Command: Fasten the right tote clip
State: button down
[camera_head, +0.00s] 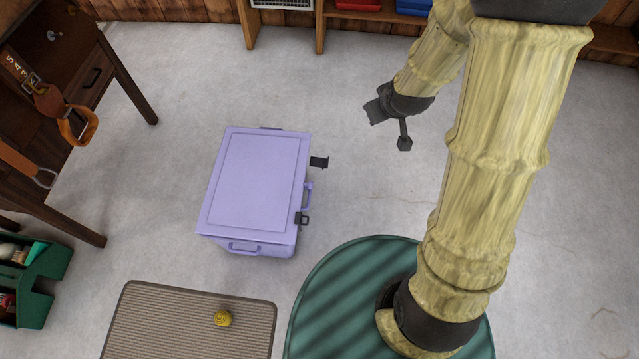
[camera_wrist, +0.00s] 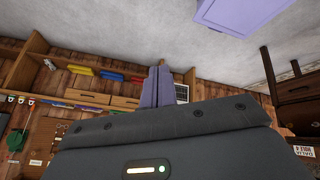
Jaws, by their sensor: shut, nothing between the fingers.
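A closed lavender tote (camera_head: 255,180) stands on the floor, left of centre in the head view. Part of it shows at the top right of the wrist view (camera_wrist: 235,14). Its right side in the picture carries two dark clips. The far clip (camera_head: 319,162) sticks straight out from the tote. The near clip (camera_head: 302,218) lies close against the side. A lavender handle (camera_head: 307,195) is between them. My gripper (camera_head: 371,111) is in the air, right of and beyond the far clip, apart from the tote. Its fingers (camera_wrist: 156,86) are together and empty in the wrist view.
A ribbed mat (camera_head: 150,320) with a yellow ball (camera_head: 222,318) lies in front of the tote. A wooden table (camera_head: 85,95) with straps stands left, a green caddy (camera_head: 50,265) below it. Shelves (camera_head: 370,14) line the back wall. Floor around the tote is clear.

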jog(key=w+a+f+n+t+b, duration=0.2)
jog(key=w+a+f+n+b, duration=0.15)
jog(key=f+b, duration=0.6)
jog(key=w+a+f+n+t+y+b, duration=0.15)
jog(key=w+f+b, duration=0.3)
jog(key=f, duration=0.95)
jog(key=w+a+f+n+t+h+b, duration=0.1)
jog(key=w+a+f+n+t+b, duration=0.2)
jog(key=f+b, duration=0.65)
jog(key=n+t+y+b, duration=0.35)
jog(key=n+b, duration=0.55)
jog(key=b, duration=1.5)
send_near(319, 163)
jog(key=w+a+f, duration=0.2)
jog(key=w+f, duration=0.2)
jog(key=w, duration=0.1)
jog(key=shift+w+t+h, duration=0.1)
jog(key=shift+t+h, duration=0.2)
